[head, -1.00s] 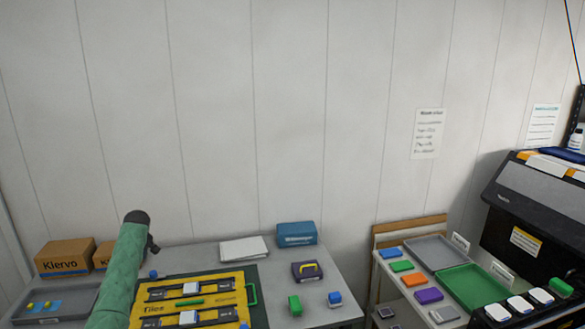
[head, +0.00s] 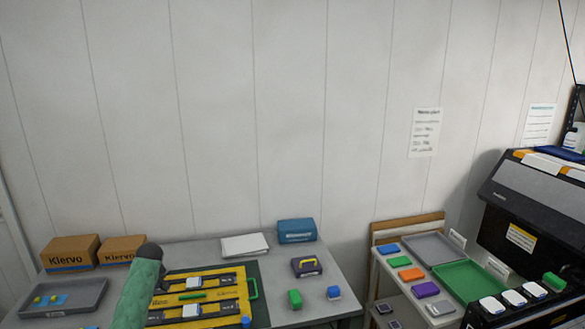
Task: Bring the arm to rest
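One green-sleeved arm of mine (head: 140,287) comes up from the bottom edge at the left in the head view. Its dark rounded end (head: 150,252) stands over the left part of the table, beside the yellow board (head: 240,276). The other arm is not in view.
A rack with green (head: 468,285) and grey trays (head: 435,248) stands right, beside a dark machine (head: 530,215).

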